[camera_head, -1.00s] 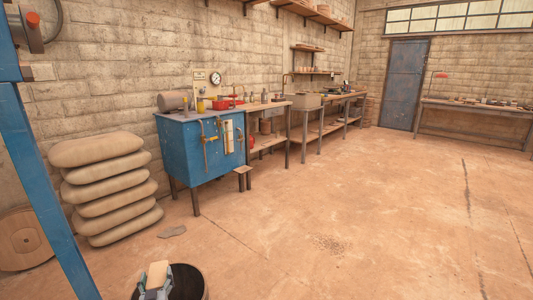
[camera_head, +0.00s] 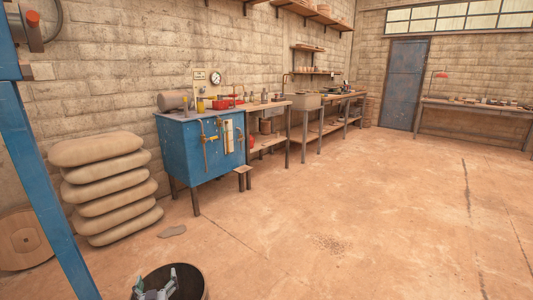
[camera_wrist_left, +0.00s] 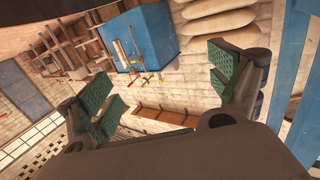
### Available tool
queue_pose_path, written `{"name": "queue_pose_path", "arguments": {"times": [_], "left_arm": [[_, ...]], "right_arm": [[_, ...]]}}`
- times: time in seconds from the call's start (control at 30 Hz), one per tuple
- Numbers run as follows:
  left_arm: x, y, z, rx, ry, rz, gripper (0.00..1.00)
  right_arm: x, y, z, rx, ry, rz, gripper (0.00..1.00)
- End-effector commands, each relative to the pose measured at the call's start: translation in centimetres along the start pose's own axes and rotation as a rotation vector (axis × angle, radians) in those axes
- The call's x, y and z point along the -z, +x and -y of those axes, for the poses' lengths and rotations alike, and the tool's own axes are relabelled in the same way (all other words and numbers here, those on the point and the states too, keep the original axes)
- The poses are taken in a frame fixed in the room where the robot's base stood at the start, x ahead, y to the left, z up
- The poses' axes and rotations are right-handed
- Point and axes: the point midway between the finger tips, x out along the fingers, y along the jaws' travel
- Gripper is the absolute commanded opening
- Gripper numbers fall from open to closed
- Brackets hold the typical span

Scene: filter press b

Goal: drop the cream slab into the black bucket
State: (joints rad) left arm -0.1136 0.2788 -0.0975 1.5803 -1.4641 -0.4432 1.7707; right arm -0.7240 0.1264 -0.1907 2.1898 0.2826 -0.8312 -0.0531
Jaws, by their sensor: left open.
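The black bucket (camera_head: 192,280) stands on the floor at the bottom of the head view, cut off by the lower edge. My left gripper (camera_head: 156,286) is over its mouth. In the left wrist view the gripper (camera_wrist_left: 165,85) has its green-padded fingers wide apart with nothing between them. The cream slab is not visible in either current view. The dark bucket interior is partly covered by the gripper, and I cannot see the slab in it. My right gripper is out of view.
A stack of pale sacks (camera_head: 105,190) stands left of the bucket against the wall. A blue post (camera_head: 50,190) crosses the left side. A blue cabinet (camera_head: 190,150) and benches line the wall. A flat grey scrap (camera_head: 172,231) lies on the floor. The floor to the right is clear.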

Motion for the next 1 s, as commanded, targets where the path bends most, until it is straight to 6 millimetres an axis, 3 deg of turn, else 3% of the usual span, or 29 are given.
{"name": "queue_pose_path", "arguments": {"times": [0.47,1.0], "left_arm": [[-0.2,-1.5,0.0,-0.001,0.0,0.002,0.92],[-0.1,-6.3,0.0,-0.001,-0.001,0.002,0.92]], "right_arm": [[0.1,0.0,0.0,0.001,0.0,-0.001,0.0],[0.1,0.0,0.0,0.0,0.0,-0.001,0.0]]}}
